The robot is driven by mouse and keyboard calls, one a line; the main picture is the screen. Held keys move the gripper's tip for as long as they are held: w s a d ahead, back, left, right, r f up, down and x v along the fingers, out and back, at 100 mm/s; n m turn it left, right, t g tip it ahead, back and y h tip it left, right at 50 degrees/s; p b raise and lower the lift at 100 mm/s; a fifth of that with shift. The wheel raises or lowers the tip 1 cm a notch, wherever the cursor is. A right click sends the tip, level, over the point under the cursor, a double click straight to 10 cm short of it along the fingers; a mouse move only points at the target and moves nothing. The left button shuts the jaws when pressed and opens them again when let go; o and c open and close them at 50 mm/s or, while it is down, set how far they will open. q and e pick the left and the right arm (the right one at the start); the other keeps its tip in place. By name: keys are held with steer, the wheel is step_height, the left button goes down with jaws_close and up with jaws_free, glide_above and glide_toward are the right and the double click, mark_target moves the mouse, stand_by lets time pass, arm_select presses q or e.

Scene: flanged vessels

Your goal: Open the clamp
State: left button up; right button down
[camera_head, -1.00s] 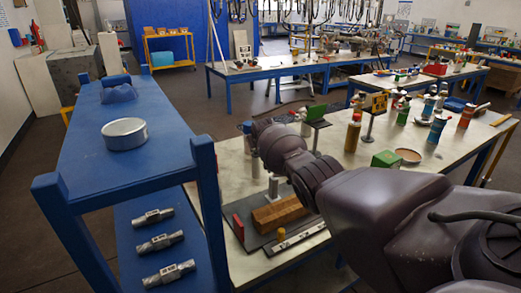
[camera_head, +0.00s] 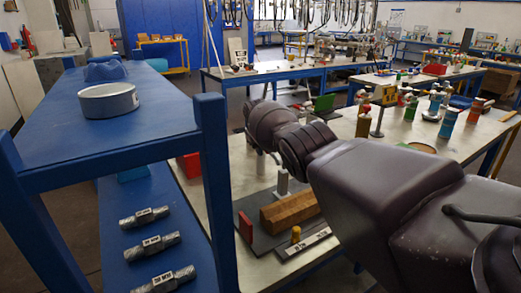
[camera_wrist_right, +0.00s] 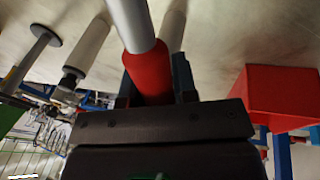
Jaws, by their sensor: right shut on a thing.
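In the right wrist view, my right gripper (camera_wrist_right: 150,85) is shut around a red grip (camera_wrist_right: 150,75) on a silver rod (camera_wrist_right: 132,22). The grip looks like the clamp's handle. The rest of the clamp is not clear in either view. In the head view, my right wrist reaches over the workbench and its fingertips are hidden. Below it, a dark base plate (camera_head: 262,242) carries a wooden block (camera_head: 290,211), a small red upright piece (camera_head: 245,226) and a yellow knob (camera_head: 296,234). My left gripper is not in view.
A blue shelf (camera_head: 110,131) stands close on the left, with a round metal ring (camera_head: 108,101) on top and several labelled metal cylinders (camera_head: 150,242) below. Bottles (camera_head: 447,122) stand at the bench's right. A red box (camera_wrist_right: 282,97) is beside my gripper in the wrist view.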

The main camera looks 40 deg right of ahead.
steer(key=shift+s+f, duration=0.15)
steer(key=shift+f, duration=0.15)
steer(key=c, duration=0.9)
jaws_free()
steer(key=shift+r, duration=0.15)
steer(key=p+v, duration=0.4)
steer(key=v, duration=0.6)
steer(key=shift+r, duration=0.4)
